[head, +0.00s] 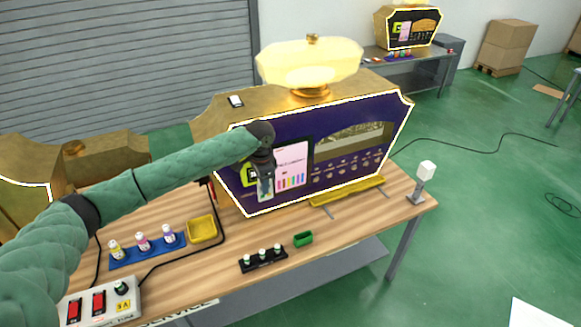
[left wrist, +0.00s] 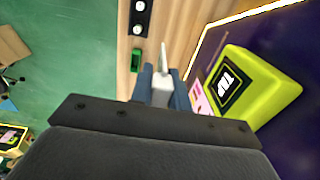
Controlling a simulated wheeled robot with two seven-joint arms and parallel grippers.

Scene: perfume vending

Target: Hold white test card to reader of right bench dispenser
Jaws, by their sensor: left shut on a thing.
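The bench dispenser (head: 303,121) with a purple front and gold casing stands on the wooden bench. Its yellow-green reader (head: 248,173) is partly hidden by my left gripper (head: 265,191) in the head view. In the left wrist view the reader (left wrist: 284,88) shows a black TAP label to the right of my left gripper (left wrist: 163,82). The gripper is shut on the thin white card (left wrist: 163,58), seen nearly edge-on between the fingertips. A gap shows between card and reader in that view. The card is hard to make out in the head view. My right gripper is not in view.
A blue tray with several small bottles (head: 142,241), a yellow tray (head: 202,229), a black holder with vials (head: 263,259) and a green box (head: 303,239) lie in front. A yellow ledge (head: 347,191) juts from the dispenser. A control box (head: 100,302) stands at front left.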

